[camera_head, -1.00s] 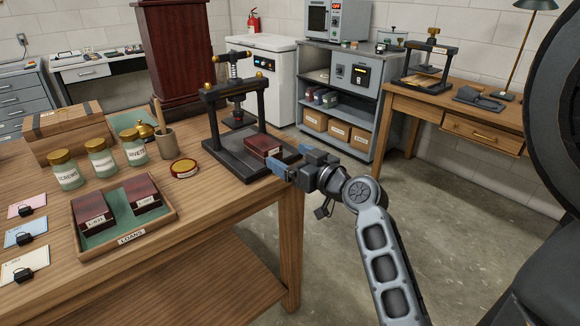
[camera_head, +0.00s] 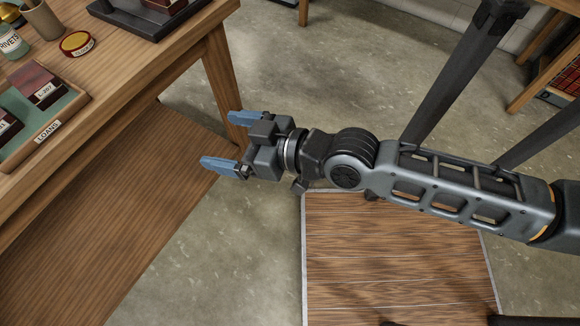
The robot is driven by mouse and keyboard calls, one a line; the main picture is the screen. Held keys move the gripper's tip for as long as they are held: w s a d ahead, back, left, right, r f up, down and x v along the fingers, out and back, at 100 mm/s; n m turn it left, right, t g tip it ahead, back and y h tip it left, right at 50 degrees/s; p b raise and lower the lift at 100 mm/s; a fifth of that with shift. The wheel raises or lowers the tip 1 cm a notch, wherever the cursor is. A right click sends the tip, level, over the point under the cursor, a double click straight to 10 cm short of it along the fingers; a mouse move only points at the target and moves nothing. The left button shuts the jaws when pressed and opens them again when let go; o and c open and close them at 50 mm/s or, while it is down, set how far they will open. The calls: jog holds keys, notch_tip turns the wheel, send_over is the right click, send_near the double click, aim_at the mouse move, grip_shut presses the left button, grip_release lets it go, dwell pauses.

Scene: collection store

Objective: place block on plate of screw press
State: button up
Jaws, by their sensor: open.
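The block (camera_head: 163,3), dark red-brown, shows at the top edge of the head view. It is on the black plate of the screw press (camera_head: 136,20), and only its lower part is in view. The press's frame and screw are out of view above. My gripper (camera_head: 218,141) is open, with its two blue fingers apart and nothing between them. It is off the right edge of the wooden table, well away from the block and the press.
The loans tray (camera_head: 53,140) with dark red boxes (camera_head: 36,85) stands on the table (camera_head: 140,80). A small round tin (camera_head: 77,43) and a rivets jar (camera_head: 10,40) are behind it. A lower wooden shelf (camera_head: 110,210) lies below my gripper's left. Grey floor is open beyond.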

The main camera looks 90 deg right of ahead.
jog(key=s+a+r+n+y, duration=0.4)
jog(key=s+a+r, duration=0.1)
jog(key=s+a, duration=0.4)
jog(key=shift+s+t+y, duration=0.3)
jog(key=shift+s+y, duration=0.1)
jog(key=shift+s, duration=0.15)
